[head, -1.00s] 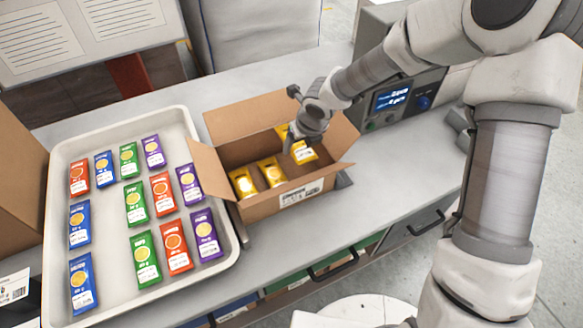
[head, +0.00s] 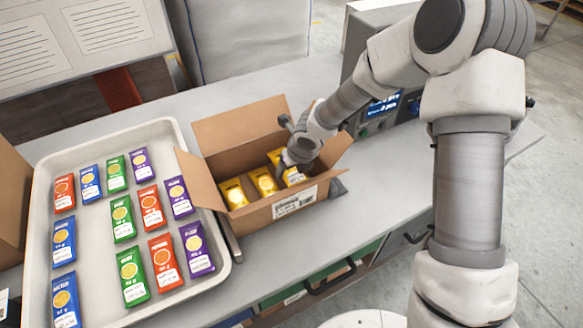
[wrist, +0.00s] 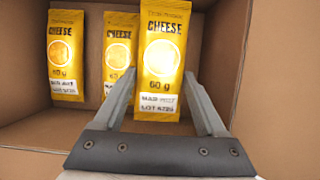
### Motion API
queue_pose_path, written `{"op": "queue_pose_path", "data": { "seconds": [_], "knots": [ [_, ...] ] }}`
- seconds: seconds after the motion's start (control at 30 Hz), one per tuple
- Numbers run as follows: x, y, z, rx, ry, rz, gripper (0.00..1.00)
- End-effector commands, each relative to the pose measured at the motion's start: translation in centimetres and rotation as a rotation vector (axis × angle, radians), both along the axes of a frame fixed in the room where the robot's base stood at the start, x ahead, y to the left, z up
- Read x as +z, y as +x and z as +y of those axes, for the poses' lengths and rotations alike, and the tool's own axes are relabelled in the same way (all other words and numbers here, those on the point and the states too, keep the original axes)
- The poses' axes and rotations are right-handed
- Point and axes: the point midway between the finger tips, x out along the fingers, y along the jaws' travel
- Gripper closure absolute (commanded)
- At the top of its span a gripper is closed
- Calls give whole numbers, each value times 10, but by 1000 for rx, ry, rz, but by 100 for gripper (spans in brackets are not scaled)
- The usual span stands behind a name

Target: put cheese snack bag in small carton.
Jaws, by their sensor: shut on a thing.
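The small carton (head: 290,201) stands open on the bench, with its flaps folded outward. Two yellow cheese snack bags, one at the left (head: 233,192) and one in the middle (head: 263,181), stand inside it. My gripper (head: 289,169) reaches down into the right part of the carton. In the wrist view my gripper (wrist: 160,92) is shut on a third cheese snack bag (wrist: 163,55), label facing the camera. This bag is upright, to the right of the other two and nearer the camera.
A white tray (head: 222,270) with red, blue, green and purple bags lies left of the carton. Bare bench (head: 385,190) lies right of the carton.

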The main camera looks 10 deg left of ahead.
Motion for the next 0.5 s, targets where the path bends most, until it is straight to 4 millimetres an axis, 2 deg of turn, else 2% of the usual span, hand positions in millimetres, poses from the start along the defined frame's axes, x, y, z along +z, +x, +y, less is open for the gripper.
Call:
{"op": "queue_pose_path", "data": {
  "seconds": [0.27,0.3,0.4,0.5],
  "knots": [
    [-5,0,0,0,0,0,81],
    [-5,0,0,0,0,0,19],
    [-5,0,0,0,0,0,1],
    [-5,0,0,0,0,0,0]
  ]
}}
